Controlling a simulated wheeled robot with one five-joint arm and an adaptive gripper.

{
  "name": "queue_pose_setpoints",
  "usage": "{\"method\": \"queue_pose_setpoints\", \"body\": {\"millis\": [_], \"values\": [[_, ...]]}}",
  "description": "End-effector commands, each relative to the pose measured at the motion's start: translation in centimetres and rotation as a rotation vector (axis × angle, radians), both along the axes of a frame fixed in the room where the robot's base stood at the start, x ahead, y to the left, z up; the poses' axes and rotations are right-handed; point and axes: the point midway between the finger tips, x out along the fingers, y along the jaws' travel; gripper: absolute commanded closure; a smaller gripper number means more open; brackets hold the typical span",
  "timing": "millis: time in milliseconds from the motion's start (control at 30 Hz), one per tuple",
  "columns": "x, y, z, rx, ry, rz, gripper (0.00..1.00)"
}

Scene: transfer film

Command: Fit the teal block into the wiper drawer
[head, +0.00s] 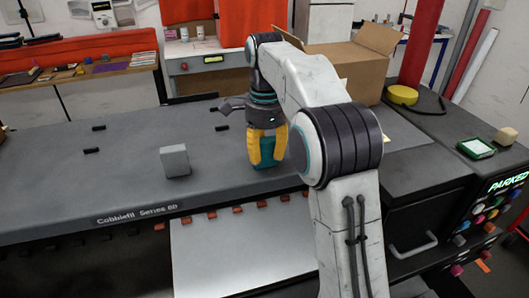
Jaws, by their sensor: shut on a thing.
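My gripper (264,162) has yellow fingers and points down over the front part of the grey machine bed, left of my arm's elbow. It is shut on the teal block (267,149), which shows between and behind the fingers. Whether the block touches the bed is hard to tell. A dark box-like unit with a pale bar handle (412,246) is at the right of the bed. I cannot tell for sure whether it is the wiper drawer. My arm hides part of the bed near it.
A light grey block (175,161) stands on the machine bed (120,185), left of my gripper. Small black clips lie farther back. An open cardboard box (358,65), a yellow round thing (403,95) and a control panel (490,215) reading PARKED are at the right. The bed's left side is mostly clear.

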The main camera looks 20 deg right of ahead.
Motion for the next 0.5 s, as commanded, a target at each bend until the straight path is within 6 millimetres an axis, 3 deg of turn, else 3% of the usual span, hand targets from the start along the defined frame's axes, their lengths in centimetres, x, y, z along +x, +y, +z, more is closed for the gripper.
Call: {"method": "queue_pose_setpoints", "body": {"millis": [267, 500], "values": [[-0.1, 0.0, 0.1, 0.000, 0.004, 0.000, 0.94], [0.0, 0.0, 2.0, 0.000, 0.001, 0.000, 0.95]]}}
